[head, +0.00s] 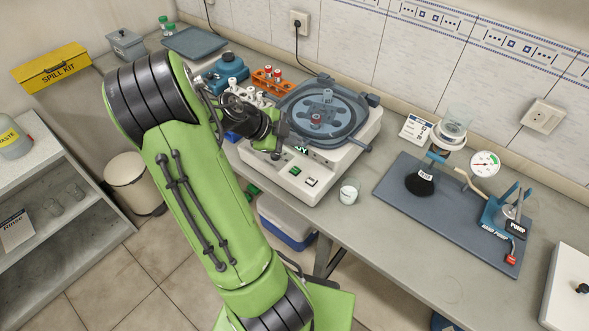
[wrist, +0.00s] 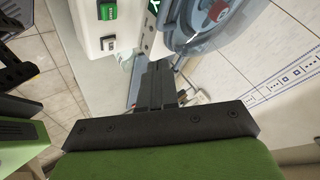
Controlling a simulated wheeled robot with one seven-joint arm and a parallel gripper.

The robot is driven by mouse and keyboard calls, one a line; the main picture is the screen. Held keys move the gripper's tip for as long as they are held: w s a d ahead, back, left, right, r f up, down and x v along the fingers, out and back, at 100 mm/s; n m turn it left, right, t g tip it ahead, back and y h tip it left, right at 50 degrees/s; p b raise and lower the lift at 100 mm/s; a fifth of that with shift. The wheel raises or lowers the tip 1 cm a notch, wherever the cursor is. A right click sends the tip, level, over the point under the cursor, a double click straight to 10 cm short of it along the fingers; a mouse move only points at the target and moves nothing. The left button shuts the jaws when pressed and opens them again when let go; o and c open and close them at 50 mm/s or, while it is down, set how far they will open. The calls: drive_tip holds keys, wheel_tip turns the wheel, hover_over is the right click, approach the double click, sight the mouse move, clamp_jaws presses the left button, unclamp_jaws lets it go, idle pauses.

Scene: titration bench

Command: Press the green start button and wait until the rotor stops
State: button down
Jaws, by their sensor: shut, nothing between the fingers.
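The centrifuge (head: 342,158) is a white box with a round blue-grey top on the bench. Its rotor (head: 318,123) shows inside the round top, with a red-capped piece near its middle. I cannot tell whether the rotor is turning. The green start button (head: 295,170) is on the sloping front panel, beside a darker switch (head: 311,182). In the wrist view the green button (wrist: 108,10) is at the upper edge, with the switch (wrist: 108,43) below it. My gripper (head: 277,154) is shut and empty by the panel's left side. In the wrist view its fingers (wrist: 157,84) appear apart from the button.
A dark mat (head: 390,181) with a hand pump (head: 497,210) lies farther right. The bench front is clear.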

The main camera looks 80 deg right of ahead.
sight(292, 171)
wheel_tip(292, 171, down, 8)
drive_tip(key=b, duration=0.4)
drive_tip(key=shift+r, duration=0.15)
drive_tip(key=shift+f+b, duration=0.25)
drive_tip(key=shift+b, duration=0.35)
idle(1.1)
drive_tip(key=shift+f+b, duration=0.4)
drive_tip(key=shift+b, duration=0.35)
